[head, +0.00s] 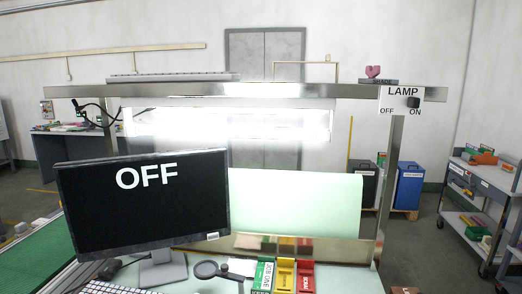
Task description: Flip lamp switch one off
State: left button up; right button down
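The lamp switch panel (400,92) is a white plate marked LAMP at the right end of the metal rail over the bench. Its dark knob (414,102) sits at the right side, above the word ON; the word OFF is at the plate's lower left. The long lamp (230,124) under the rail glows bright white. Neither of my grippers shows in the head view.
A black monitor (145,205) reading OFF stands at the bench's left, with a keyboard (115,288) below it. A magnifier (206,269) and green, yellow and red bins (286,275) lie along the bench. A loaded cart (484,205) stands at right.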

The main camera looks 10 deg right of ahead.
aim_at(413, 102)
jog(key=z, duration=0.35)
jog(key=k+z, duration=0.15)
jog(key=z, duration=0.25)
jog(key=l+z, duration=0.1)
jog(key=z, duration=0.25)
